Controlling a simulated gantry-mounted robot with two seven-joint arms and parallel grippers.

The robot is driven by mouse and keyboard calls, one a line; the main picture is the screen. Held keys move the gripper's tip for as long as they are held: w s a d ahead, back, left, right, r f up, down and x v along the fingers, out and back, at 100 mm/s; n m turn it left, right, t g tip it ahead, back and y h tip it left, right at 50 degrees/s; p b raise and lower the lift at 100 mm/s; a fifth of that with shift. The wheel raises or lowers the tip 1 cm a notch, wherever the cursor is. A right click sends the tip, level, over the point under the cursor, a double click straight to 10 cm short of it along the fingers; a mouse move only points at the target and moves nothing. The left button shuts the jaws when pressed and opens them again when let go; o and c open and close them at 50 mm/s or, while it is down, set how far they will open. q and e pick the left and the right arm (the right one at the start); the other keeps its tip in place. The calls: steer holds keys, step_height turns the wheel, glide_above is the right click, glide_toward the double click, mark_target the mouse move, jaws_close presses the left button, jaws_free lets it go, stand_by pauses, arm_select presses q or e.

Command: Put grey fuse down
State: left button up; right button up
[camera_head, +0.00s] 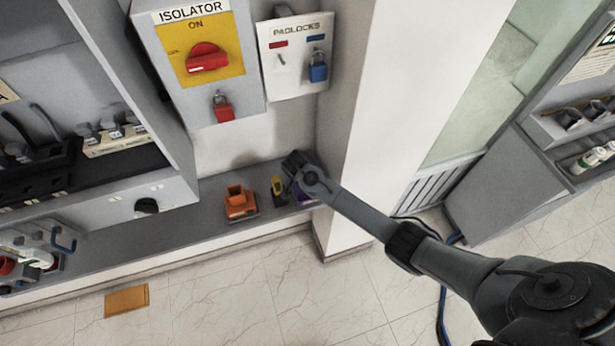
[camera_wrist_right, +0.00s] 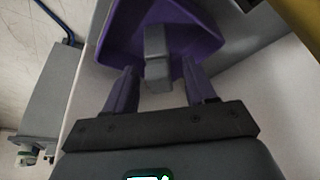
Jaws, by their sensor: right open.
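The grey fuse (camera_wrist_right: 156,50) is a small grey block in the right wrist view, standing at the purple tray (camera_wrist_right: 195,22). The fingers of my right gripper (camera_wrist_right: 162,72) are open, one on each side of the fuse, with gaps to it. In the head view my right arm reaches in from the right, and its gripper (camera_head: 296,166) is over the shelf beside the pillar. Only a sliver of the purple tray (camera_head: 304,196) shows there under the arm, and the fuse is hidden. My left gripper is not in view.
An orange holder (camera_head: 240,203) and a yellow-black tool (camera_head: 278,189) stand left of the gripper on the grey shelf (camera_head: 205,190). The isolator box (camera_head: 230,104) and padlock board (camera_head: 293,82) are above. The white pillar (camera_head: 365,110) is close on the right.

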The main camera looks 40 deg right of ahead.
steer(key=shift+a+r, duration=0.1)
steer(key=shift+r, duration=0.35)
steer(key=v, duration=1.1)
steer(key=s+a+f+n+y, duration=0.1)
steer(key=s+a+f+n, duration=0.1)
steer(key=s+a+n, duration=0.3)
steer(key=s+a+f+n+y, duration=0.1)
steer(key=s+a+f+n, duration=0.1)
steer(key=s, duration=0.5)
steer(key=s+a+r+n+t+y, duration=0.1)
steer(key=s+r+n, duration=0.2)
steer(key=s, duration=0.5)
steer(key=s+a+r+n+y, duration=0.1)
steer(key=s+r+n, duration=0.2)
steer(key=s+n, duration=0.2)
steer(key=s, duration=0.3)
steer(key=shift+a+t+p, duration=0.3)
steer(key=shift+a+t, duration=0.05)
steer(key=shift+t, duration=0.05)
steer(key=shift+r, duration=0.1)
